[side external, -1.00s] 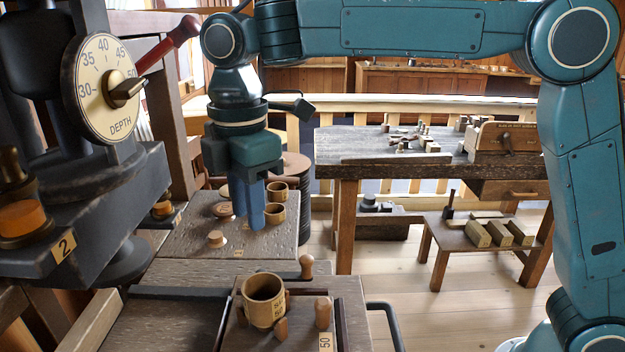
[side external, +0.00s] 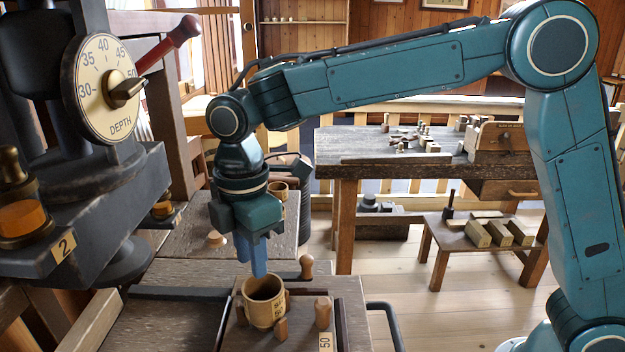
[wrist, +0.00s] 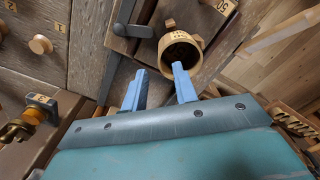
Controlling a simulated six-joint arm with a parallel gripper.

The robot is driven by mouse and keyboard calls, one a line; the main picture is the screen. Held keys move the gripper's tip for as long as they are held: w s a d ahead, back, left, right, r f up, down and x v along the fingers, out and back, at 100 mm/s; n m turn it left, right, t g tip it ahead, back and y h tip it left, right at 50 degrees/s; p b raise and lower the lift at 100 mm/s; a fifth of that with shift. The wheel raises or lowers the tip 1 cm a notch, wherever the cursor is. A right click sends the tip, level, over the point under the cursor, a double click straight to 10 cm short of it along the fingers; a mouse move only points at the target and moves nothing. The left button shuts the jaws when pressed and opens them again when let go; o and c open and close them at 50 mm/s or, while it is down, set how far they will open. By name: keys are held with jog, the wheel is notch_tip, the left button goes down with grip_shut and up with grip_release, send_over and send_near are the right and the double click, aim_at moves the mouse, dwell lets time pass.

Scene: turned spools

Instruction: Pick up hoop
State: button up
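The likeliest hoop is a light wooden ring-shaped piece (side external: 264,312) with a dark open top and a small label, standing upright among pegs on the front board; I cannot read the label fully. In the wrist view it (wrist: 196,60) is at the top, right of centre. My gripper (side external: 251,264) points down just above and behind it. Its two blue fingers (wrist: 158,70) are apart with nothing between them. The right fingertip overlaps the ring's near rim in the wrist view; I cannot tell whether it touches or reaches inside.
Wooden pegs (side external: 323,312) stand close around the ring. A knobbed handle (side external: 306,267) rises behind it.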

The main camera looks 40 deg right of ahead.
aim_at(253, 282)
jog(key=shift+f, duration=0.25)
jog(key=shift+f, duration=0.1)
jog(key=shift+a+f, duration=0.1)
jog(key=shift+f, duration=2.4)
grip_shut()
